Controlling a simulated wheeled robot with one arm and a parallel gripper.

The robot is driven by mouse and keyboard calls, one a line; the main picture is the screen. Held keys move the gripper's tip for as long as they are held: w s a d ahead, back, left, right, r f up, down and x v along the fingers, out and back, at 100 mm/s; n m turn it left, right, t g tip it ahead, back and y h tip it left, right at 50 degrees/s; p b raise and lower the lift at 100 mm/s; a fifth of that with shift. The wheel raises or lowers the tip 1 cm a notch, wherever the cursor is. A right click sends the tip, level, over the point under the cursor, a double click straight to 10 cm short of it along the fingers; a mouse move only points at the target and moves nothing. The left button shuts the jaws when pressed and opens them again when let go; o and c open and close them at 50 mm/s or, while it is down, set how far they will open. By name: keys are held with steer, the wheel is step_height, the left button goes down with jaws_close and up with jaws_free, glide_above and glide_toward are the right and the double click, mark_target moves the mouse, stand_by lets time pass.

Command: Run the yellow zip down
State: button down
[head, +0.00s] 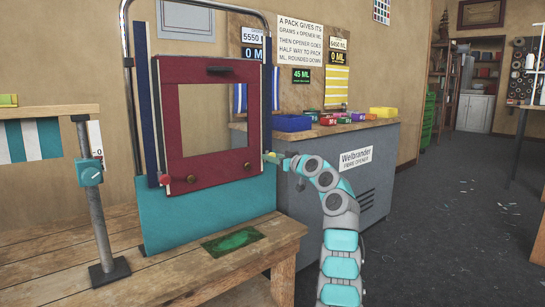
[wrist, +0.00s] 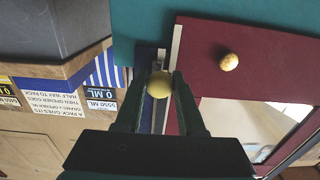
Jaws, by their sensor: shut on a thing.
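The yellow zip pull (wrist: 160,84) is a round knob held between the two fingers of my gripper (wrist: 160,90) in the wrist view. It sits over a dark blue strip (wrist: 146,115) and a pale strip beside the maroon panel (wrist: 195,45). In the head view my gripper (head: 273,157) is at the lower right edge of the maroon panel (head: 170,120), and only a little yellow shows there. A red knob (head: 165,180) is at the panel's lower left, by another blue strip (head: 147,105).
A metal tube frame (head: 126,30) surrounds the panel above a wooden bench (head: 160,280) with a green mat (head: 232,240). A grey opener cabinet (head: 370,165) with coloured packs and a blue tray (head: 288,123) stands close behind my arm. The floor at right is open.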

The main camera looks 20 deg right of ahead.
steer(key=c, duration=0.5)
jaws_free()
steer(key=shift+s, duration=0.1)
steer(key=b+v, duration=0.3)
steer(key=v, duration=0.4)
steer(key=shift+s+d+r, duration=0.1)
steer(key=shift+s, duration=0.15)
